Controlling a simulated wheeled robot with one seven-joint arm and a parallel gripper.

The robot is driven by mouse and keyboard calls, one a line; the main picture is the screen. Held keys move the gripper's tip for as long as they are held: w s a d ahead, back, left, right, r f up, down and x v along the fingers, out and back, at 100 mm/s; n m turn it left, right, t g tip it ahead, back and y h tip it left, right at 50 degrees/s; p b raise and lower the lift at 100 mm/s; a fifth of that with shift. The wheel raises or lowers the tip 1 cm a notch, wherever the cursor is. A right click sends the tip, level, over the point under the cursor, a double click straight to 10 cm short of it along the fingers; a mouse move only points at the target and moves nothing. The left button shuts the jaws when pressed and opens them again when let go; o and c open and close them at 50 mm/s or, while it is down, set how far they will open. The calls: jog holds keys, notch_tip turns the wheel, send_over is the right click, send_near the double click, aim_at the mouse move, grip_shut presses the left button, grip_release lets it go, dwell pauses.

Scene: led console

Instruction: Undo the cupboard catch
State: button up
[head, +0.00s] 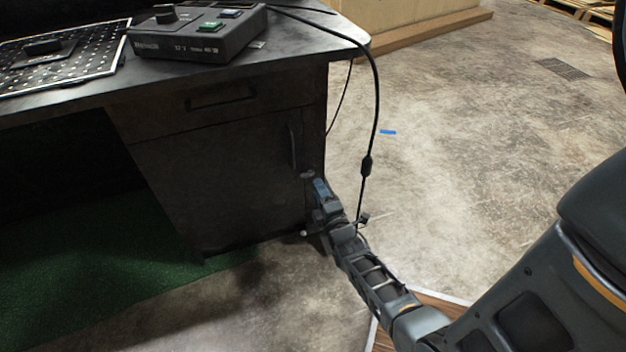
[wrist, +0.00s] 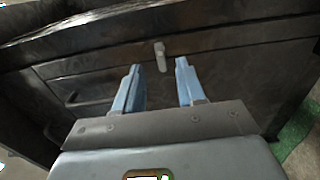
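The cupboard door (head: 225,180) is the dark front panel under the desk's drawer, and it looks closed. The catch is a small pale grey lever (wrist: 160,56) on the dark front, seen in the wrist view beyond the fingertips. In the head view a small pale piece of the catch (head: 307,175) shows at the door's right edge, beside my gripper. My gripper (head: 319,186) is low at the right edge of the cupboard. In the wrist view my gripper (wrist: 158,70) has its two blue fingers apart, with nothing between them. The catch lies ahead, roughly between them.
A dark bar handle (head: 292,147) stands on the door above my gripper. The drawer (head: 218,98) is shut. A black cable (head: 375,115) hangs from the desk (head: 330,50) close to my arm. A control box (head: 200,35) sits on top. The floor at right is mostly clear.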

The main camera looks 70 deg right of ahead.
aim_at(311, 175)
jog(key=shift+b+x, duration=0.55)
jog(key=shift+x, duration=2.15)
jog(key=shift+c, duration=0.3)
grip_shut()
